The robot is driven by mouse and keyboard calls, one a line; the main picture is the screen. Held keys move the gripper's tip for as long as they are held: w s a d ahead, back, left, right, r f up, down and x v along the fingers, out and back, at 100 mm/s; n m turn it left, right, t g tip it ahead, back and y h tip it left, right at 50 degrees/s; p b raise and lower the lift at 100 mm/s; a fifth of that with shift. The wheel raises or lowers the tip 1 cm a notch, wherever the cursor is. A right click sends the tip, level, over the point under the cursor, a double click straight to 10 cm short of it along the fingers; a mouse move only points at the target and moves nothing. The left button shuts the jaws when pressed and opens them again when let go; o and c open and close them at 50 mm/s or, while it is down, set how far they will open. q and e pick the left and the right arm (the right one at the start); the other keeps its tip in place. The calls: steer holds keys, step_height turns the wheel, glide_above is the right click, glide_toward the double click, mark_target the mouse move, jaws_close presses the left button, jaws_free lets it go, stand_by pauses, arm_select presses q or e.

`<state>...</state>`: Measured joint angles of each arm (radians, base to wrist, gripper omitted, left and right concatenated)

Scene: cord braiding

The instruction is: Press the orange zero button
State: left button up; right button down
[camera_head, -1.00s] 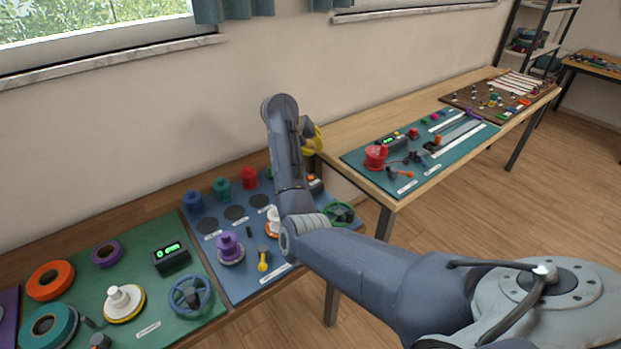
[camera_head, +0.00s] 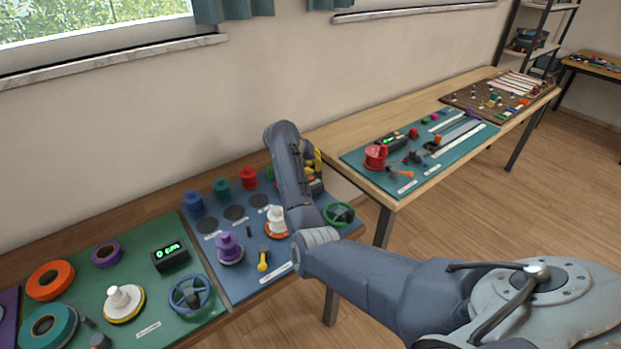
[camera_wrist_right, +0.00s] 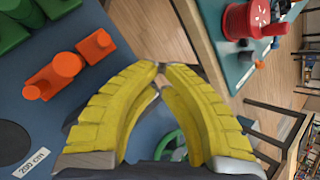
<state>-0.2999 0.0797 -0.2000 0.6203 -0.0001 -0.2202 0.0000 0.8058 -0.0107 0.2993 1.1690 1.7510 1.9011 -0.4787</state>
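My right gripper (camera_head: 317,162) is low over the far right part of the blue board (camera_head: 240,287), mostly hidden by my forearm in the head view. In the right wrist view, its yellow fingers (camera_wrist_right: 161,68) meet at the tips with nothing seen between them. Orange pieces (camera_wrist_right: 66,66) with round knobs stand on the blue board, left of the fingertips and apart from them. I cannot tell whether one is the zero button. A dark block (camera_head: 316,187) shows partly beside my arm in the head view; its top is hidden. My left gripper is not in view.
Purple (camera_head: 229,248) and white (camera_head: 276,220) spools stand on the blue board. A green handwheel (camera_head: 339,214) is at its right edge. A display reading 0 cm (camera_head: 171,255) is on the green board. The other table (camera_head: 330,140) carries a red spool (camera_head: 375,157).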

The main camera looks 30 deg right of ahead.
mark_target(313, 177)
steer(key=shift+f, duration=0.85)
stand_by(2.5)
steer(key=shift+r, duration=0.85)
steer(key=shift+r, duration=2.5)
